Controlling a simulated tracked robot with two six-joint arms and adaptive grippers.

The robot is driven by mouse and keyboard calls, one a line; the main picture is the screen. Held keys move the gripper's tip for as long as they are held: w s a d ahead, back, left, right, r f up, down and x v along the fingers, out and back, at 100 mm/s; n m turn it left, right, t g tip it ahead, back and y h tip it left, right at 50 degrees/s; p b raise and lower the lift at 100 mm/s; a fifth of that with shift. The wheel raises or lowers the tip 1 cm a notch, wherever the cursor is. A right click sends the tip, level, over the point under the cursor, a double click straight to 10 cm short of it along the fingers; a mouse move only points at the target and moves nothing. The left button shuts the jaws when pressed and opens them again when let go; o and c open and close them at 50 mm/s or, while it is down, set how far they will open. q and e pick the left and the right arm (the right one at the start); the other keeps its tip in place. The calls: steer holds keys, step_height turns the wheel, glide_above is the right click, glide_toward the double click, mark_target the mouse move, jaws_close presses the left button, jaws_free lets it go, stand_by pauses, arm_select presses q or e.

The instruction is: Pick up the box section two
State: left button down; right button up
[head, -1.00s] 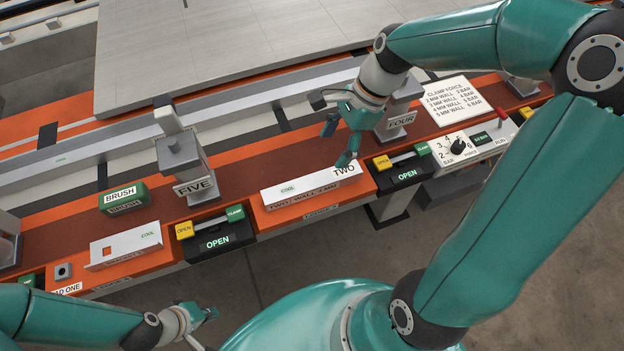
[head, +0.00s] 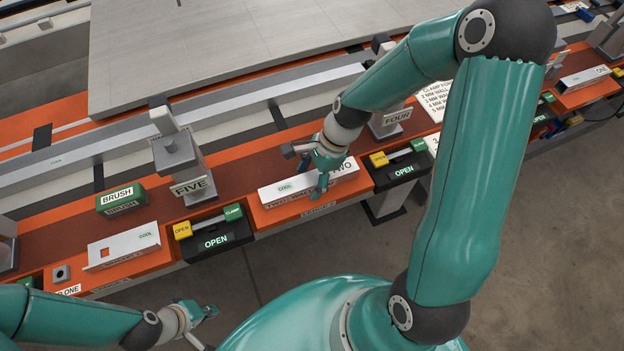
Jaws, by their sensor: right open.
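Box section two (head: 274,193) is a long white bar marked "TWO" and "COOL". It lies on the orange ledge in the middle of the head view, above a "TWO" wall label. My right gripper (head: 311,173) is open and over the middle of the bar, with one finger in front of its near side. It covers part of the bar and its lettering. I cannot tell whether the fingers touch it. My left gripper (head: 205,313) is low at the left, well away from the bar, and I cannot tell its jaw state.
A clamp post marked FIVE (head: 180,160) stands left of the bar, and one marked FOUR (head: 392,122) stands right. Black OPEN units (head: 215,240) flank it. A green brush block (head: 121,198) and another white box section (head: 125,247) lie at left.

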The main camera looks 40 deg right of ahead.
jaws_close()
stand_by(0.4)
